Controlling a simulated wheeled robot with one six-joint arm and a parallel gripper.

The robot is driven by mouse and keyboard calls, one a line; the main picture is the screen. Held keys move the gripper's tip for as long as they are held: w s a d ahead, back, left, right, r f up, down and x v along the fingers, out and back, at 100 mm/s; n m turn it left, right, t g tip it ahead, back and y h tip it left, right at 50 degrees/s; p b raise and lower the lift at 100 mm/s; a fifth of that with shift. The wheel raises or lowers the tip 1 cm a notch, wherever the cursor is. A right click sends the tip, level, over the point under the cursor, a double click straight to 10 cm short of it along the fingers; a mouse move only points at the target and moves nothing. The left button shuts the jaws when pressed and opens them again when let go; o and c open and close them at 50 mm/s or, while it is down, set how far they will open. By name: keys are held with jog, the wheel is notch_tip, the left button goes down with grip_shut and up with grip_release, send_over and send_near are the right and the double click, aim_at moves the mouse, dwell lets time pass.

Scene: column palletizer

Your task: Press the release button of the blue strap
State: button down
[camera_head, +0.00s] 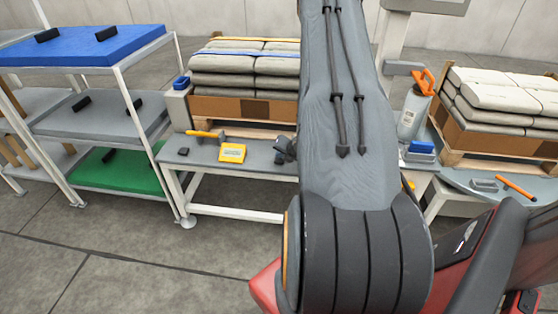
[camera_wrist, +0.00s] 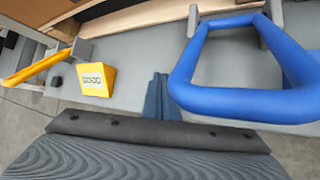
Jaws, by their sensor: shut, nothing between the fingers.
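The blue strap (camera_head: 222,52) runs across the top of the grey sacks (camera_head: 225,66) on the middle pallet, beside a yellow-orange strap (camera_head: 250,40). A small blue block (camera_head: 181,81) sits on a grey housing (camera_head: 178,105) at the left of that pallet; I cannot tell whether it is the release button. My gripper (camera_head: 284,149) is over the grey table, to the right of the yellow box. In the wrist view my gripper (camera_wrist: 161,92) is shut and empty. A large blue loop handle (camera_wrist: 240,104) is close to its right. My arm hides part of the pallet.
The grey table (camera_head: 258,161) holds a yellow box (camera_head: 232,153) and a yellow-handled tool (camera_head: 205,134). A shelf rack with a blue top (camera_head: 85,48) stands at left. Another sack pallet (camera_head: 500,142) and an orange-topped bottle (camera_head: 412,112) are at right. Front floor is clear.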

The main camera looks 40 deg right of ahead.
aim_at(281, 161)
jog(key=shift+f+b, duration=0.4)
jog(key=shift+f, duration=0.15)
dwell(0.7)
jog(key=shift+r, duration=0.1)
jog(key=shift+r+p, duration=0.65)
jog(key=shift+r, duration=0.25)
jog(key=shift+r+p, duration=1.55)
jog(key=shift+r, duration=0.95)
